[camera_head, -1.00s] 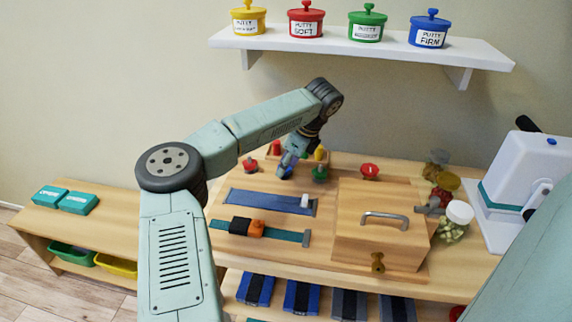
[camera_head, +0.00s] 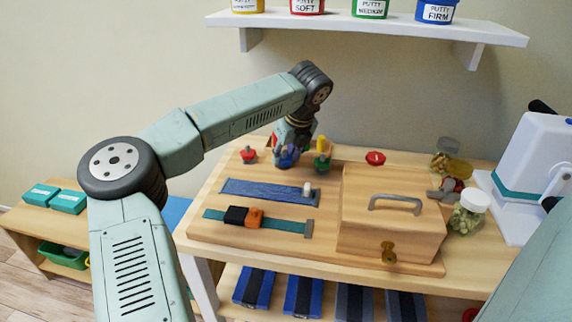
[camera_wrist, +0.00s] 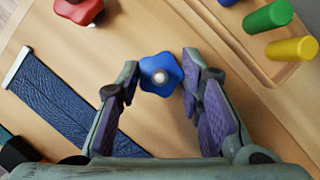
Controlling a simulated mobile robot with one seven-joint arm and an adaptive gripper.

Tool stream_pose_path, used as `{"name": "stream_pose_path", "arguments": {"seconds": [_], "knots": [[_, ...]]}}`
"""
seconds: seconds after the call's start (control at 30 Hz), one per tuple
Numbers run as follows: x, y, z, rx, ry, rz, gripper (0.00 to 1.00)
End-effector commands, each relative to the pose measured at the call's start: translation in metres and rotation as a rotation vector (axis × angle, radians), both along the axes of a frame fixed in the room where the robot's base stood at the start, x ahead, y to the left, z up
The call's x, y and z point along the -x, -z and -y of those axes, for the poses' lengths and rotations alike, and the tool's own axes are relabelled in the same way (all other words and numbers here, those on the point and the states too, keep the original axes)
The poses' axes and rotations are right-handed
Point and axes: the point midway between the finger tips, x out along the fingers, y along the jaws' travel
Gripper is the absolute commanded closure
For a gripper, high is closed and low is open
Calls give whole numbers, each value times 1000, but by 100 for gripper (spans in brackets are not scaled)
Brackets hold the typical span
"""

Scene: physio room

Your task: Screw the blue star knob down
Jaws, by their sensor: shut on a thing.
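The blue star knob (camera_wrist: 151,68) shows in the wrist view between my two fingertips, with a round metal stud end in its centre. My gripper (camera_wrist: 162,76) is shut on it, one finger at each side. The knob is mostly hidden there by the fingers. I cannot tell how far down its stud it sits.
A blue strap (camera_head: 258,192) and a teal buckled strap (camera_head: 285,225) lie in front. A wooden box (camera_head: 390,228) with a handle stands right. A peg tray holds a green peg (camera_wrist: 268,16) and yellow peg (camera_wrist: 292,49) close to my gripper. Jars (camera_head: 468,213) stand at the right.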

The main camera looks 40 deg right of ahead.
Motion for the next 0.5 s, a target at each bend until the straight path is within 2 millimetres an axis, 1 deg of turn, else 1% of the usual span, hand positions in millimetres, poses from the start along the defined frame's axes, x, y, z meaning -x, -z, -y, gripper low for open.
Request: {"name": "stream_pose_path", "arguments": {"seconds": [0.03,0.5], "knots": [[-1,4,-1,2,41,1,94],[-2,0,-3,2,486,1,94]]}}
